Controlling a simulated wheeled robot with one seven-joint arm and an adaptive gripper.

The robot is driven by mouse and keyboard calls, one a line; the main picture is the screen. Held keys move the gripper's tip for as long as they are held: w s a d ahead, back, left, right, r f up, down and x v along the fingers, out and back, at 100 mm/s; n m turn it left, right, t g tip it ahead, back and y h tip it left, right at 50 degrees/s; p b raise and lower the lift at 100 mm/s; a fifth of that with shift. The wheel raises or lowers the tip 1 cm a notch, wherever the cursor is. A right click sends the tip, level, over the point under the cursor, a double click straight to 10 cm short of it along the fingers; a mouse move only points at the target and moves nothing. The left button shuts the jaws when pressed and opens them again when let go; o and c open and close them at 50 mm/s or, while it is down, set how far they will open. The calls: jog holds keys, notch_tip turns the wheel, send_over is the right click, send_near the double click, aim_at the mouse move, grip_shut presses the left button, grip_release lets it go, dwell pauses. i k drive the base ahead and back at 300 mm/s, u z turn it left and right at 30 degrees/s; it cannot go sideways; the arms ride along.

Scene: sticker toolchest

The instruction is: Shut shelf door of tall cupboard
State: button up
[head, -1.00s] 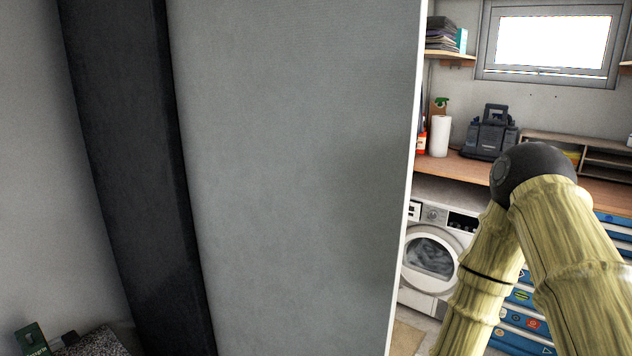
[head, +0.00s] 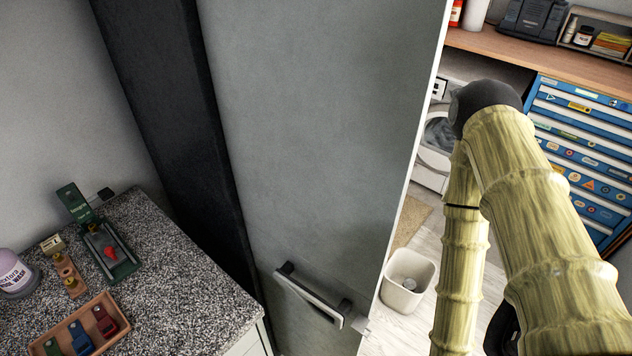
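The tall cupboard shows in the head view as a large grey panel (head: 320,130) beside a dark upright part (head: 165,110). A metal bar handle (head: 312,297) sits low on the grey panel. A small pale piece (head: 360,326) is by the handle's right end, at the panel's edge. I cannot tell from this view whether this panel is the shelf door or how far it stands open. My bent arm is to the right of the panel, and its lower end runs out of the picture. My gripper is not in view.
A speckled counter (head: 190,265) at lower left holds a green tool (head: 105,245), a tray (head: 105,348) of small items and a tub (head: 15,275). A white bin (head: 408,280) stands on the floor right of the panel. A washing machine (head: 428,170) and blue drawers (head: 575,150) stand behind.

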aim_at(323, 105)
jog(key=u, duration=0.35)
jog(key=k, duration=1.05)
jog(key=z, duration=0.9)
